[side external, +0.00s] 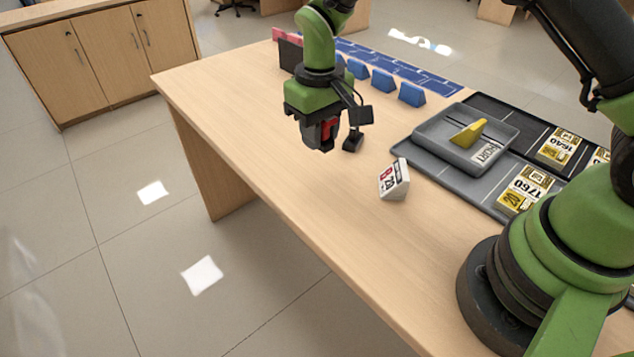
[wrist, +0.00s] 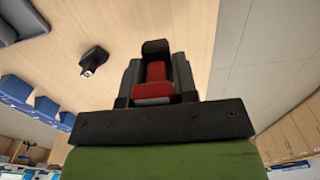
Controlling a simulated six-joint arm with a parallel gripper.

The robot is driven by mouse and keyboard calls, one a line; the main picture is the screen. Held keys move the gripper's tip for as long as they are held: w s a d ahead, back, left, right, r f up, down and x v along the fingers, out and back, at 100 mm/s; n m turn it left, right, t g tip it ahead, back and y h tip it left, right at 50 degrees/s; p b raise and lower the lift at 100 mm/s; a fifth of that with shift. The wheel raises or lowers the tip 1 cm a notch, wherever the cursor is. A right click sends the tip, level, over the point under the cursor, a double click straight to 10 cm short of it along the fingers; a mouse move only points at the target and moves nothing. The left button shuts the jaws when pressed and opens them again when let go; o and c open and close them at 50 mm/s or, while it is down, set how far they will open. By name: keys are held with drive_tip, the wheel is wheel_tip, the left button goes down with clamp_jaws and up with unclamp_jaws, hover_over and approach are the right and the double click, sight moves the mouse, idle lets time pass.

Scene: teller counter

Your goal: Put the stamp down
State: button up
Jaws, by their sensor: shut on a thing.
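The stamp, with a red part showing (side external: 327,129), is between the dark fingers of my gripper (side external: 321,140). In the wrist view its red part (wrist: 155,72) sits between the two fingers of my gripper (wrist: 157,84), with a black part beyond it. My gripper is shut on it and points down over the wooden counter (side external: 290,165). The stamp's underside is hidden, and I cannot tell whether it touches the counter.
A small black object (side external: 353,140) stands just right of my gripper. A white price-like block (side external: 394,180) is nearer. A grey tray (side external: 421,137) holds a yellow wedge (side external: 469,132). Blue wedges (side external: 382,80) line the back. Counter left of my gripper is clear.

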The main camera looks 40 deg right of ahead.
sight(316, 183)
drive_tip(key=shift+w, duration=0.45)
drive_tip(key=shift+w+d+f, duration=0.1)
drive_tip(key=shift+w+f, duration=0.05)
drive_tip(key=shift+f, duration=0.05)
wheel_tip(316, 183, down, 9)
drive_tip(key=shift+f, duration=0.2)
drive_tip(key=o, duration=0.9)
drive_tip(key=shift+f, duration=0.15)
